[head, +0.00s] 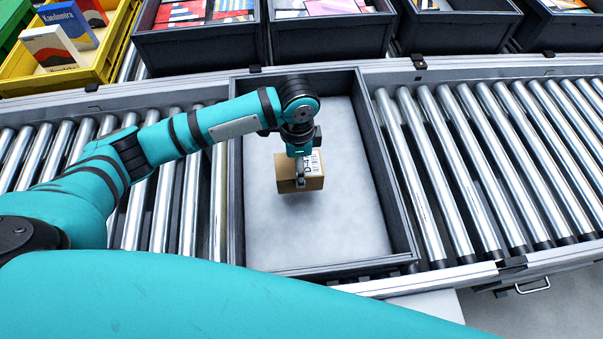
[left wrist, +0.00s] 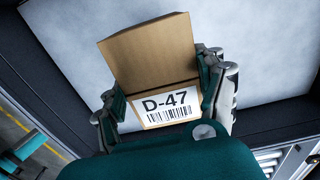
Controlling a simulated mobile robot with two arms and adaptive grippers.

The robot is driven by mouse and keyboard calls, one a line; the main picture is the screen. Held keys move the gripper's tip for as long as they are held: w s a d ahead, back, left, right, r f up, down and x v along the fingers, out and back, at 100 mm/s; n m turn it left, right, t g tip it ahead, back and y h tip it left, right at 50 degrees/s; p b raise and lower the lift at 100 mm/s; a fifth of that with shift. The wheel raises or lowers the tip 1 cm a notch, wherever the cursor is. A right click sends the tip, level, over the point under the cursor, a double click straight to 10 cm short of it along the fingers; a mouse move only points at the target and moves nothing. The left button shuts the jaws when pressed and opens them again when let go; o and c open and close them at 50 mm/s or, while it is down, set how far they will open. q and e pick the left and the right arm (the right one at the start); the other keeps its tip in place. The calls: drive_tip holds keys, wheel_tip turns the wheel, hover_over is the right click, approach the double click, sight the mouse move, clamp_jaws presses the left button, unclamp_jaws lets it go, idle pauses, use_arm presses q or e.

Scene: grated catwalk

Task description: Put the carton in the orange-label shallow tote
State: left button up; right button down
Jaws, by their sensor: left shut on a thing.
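The carton (head: 287,172) is a small brown box with a white D-47 barcode label. My left gripper (head: 301,180) is shut on it, with a finger on either side of the box. In the left wrist view the carton (left wrist: 150,62) sits between the two fingers of my left gripper (left wrist: 165,92). The carton hangs over the pale floor of a dark grey shallow tote (head: 388,190); I cannot tell exactly how far above the floor it is. No orange label shows on the visible sides of this tote. My right gripper is not in view.
The tote stands on a roller conveyor (head: 480,165) with bare rollers on both sides. Behind it are dark bins (head: 200,45) with colourful books and a yellow crate (head: 100,62) holding books. The tote looks otherwise empty.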

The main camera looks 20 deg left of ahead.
use_arm(q)
drive_tip(key=shift+f, duration=3.15)
drive_tip(key=o, duration=1.3)
drive_tip(key=shift+f, duration=0.15)
drive_tip(key=shift+o, duration=0.2)
wheel_tip(320, 180, up, 12)
drive_tip(key=shift+r+b, duration=0.15)
drive_tip(key=shift+b, duration=0.2)
drive_tip(key=shift+s, duration=0.1)
